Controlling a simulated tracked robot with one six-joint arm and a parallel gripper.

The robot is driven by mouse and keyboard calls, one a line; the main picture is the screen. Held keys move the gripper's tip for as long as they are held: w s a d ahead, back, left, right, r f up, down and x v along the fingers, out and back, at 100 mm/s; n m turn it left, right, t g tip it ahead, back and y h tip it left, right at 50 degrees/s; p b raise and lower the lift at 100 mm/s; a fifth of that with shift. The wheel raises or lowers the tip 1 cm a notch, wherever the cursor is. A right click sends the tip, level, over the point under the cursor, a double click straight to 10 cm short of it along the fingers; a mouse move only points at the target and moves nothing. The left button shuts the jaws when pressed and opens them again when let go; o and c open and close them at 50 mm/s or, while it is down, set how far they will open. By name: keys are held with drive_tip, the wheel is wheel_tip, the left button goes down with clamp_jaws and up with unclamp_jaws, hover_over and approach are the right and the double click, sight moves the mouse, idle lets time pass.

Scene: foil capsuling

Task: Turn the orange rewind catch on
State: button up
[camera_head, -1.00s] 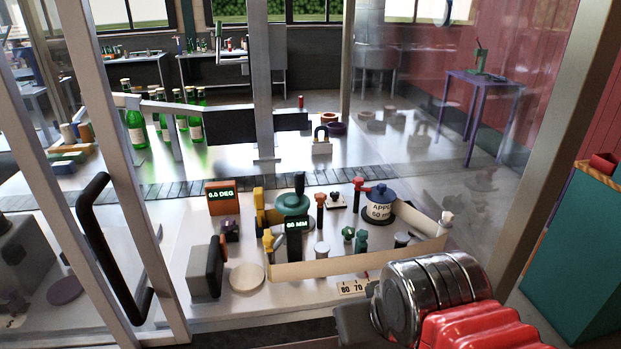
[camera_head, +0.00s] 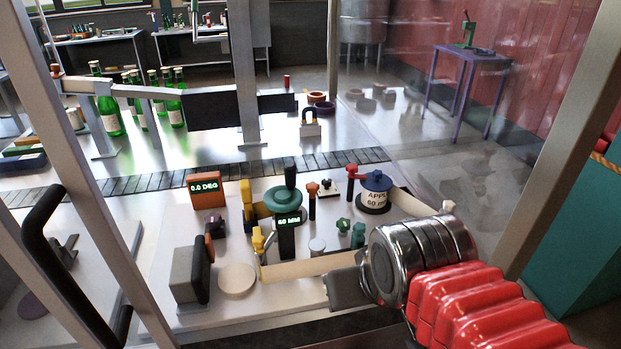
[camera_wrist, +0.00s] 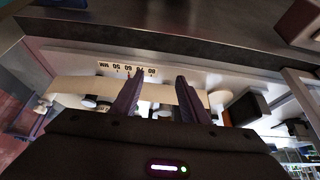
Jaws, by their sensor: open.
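A small orange-topped post (camera_head: 312,189) stands on the white bench panel in the head view. It looks like the orange catch, but I cannot be sure. A red-handled post (camera_head: 352,172) stands to its right, beside the blue-topped drum (camera_head: 376,183). My gripper (camera_head: 348,288) is at the panel's front edge, in front of these parts and apart from the orange-topped post. In the wrist view my gripper (camera_wrist: 157,95) has its two dark fingers spread with nothing held between them. The cream strip runs behind the fingers. I cannot make out the orange part there.
A cream strip (camera_head: 310,266) curves along the front of the fittings. A green reel (camera_head: 283,198), a yellow lever (camera_head: 247,203) and a 60 MM display (camera_head: 288,221) crowd the panel. An orange 0.0 DEG box (camera_head: 203,184) stands left. A frame with a black handle (camera_head: 45,235) is nearer me.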

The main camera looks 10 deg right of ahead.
drive_tip(key=shift+o, duration=0.2)
drive_tip(key=w+r+m+g, duration=0.1)
drive_tip(key=w+r, duration=0.7)
drive_tip(key=shift+w+d+r+m, duration=0.15)
drive_tip(key=shift+d+r+m, duration=0.05)
drive_tip(key=shift+r+m, duration=0.2)
wheel_tip(320, 180, up, 6)
drive_tip(key=m+g, duration=0.5)
hover_over(312, 185)
drive_tip(key=shift+r, duration=0.2)
drive_tip(key=shift+f, duration=0.1)
drive_tip(key=shift+f, duration=6.8)
